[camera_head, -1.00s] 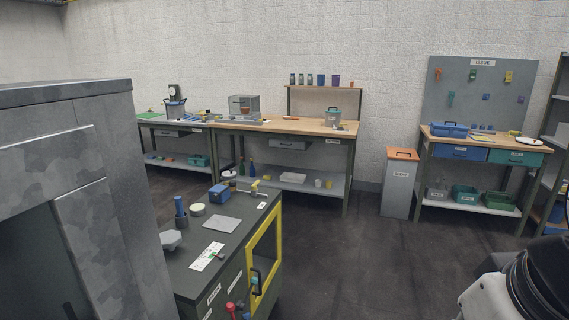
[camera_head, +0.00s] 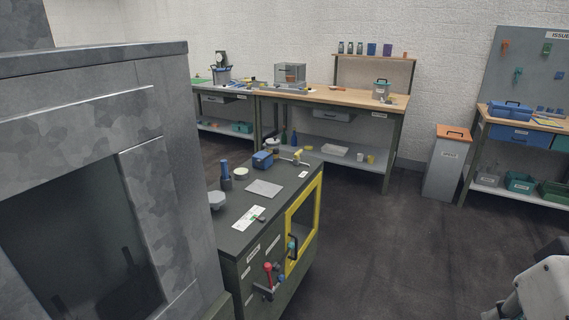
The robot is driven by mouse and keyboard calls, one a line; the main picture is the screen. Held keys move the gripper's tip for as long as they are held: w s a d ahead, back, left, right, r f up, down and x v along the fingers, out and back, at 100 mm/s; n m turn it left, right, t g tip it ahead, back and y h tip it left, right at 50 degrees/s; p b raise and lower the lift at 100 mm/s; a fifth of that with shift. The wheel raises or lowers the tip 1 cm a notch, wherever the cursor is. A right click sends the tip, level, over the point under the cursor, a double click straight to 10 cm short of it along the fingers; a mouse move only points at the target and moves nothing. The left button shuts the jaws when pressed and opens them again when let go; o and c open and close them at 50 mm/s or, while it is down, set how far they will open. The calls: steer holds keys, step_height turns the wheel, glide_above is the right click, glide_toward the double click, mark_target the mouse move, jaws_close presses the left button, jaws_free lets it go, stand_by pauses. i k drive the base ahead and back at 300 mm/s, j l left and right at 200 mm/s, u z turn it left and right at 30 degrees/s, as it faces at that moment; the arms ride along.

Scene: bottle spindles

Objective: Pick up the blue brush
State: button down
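I cannot make out for certain which thing is the blue brush. An upright blue cylinder with a dark lower part (camera_head: 225,174) stands near the left edge of the dark cabinet top (camera_head: 238,240); it may be a brush or a container. Small blue items (camera_head: 222,72) also show on the far left bench, too small to tell apart. Part of my white and black arm shows at the lower right corner. My gripper is not in view.
A tall grey cabinet (camera_head: 180,190) blocks the left side. The dark cabinet also carries a blue box (camera_head: 263,160) and a grey plate (camera_head: 264,188). A wooden-topped bench (camera_head: 340,97) and a grey bin (camera_head: 445,165) stand at the back. The floor (camera_head: 400,250) at centre right is clear.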

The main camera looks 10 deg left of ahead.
mark_target(223, 162)
steer(key=i+u, duration=0.1)
steer(key=u, duration=0.8)
steer(key=i+l+u, duration=0.5)
steer(key=u, duration=0.15)
steer(key=i+l+u, duration=0.15)
steer(key=l+u, duration=0.15)
steer(key=l, duration=0.2)
steer(key=i+l+u, duration=0.15)
steer(key=l+u, duration=0.15)
steer(key=i+l, duration=0.15)
steer(key=l, duration=0.4)
steer(key=i+l+u, duration=0.1)
steer(key=l, duration=0.45)
steer(key=i+l, duration=0.15)
steer(key=l, duration=0.45)
steer(key=i+l+u, duration=0.1)
steer(key=l, duration=0.45)
steer(key=i+l, duration=0.1)
steer(key=l, duration=0.5)
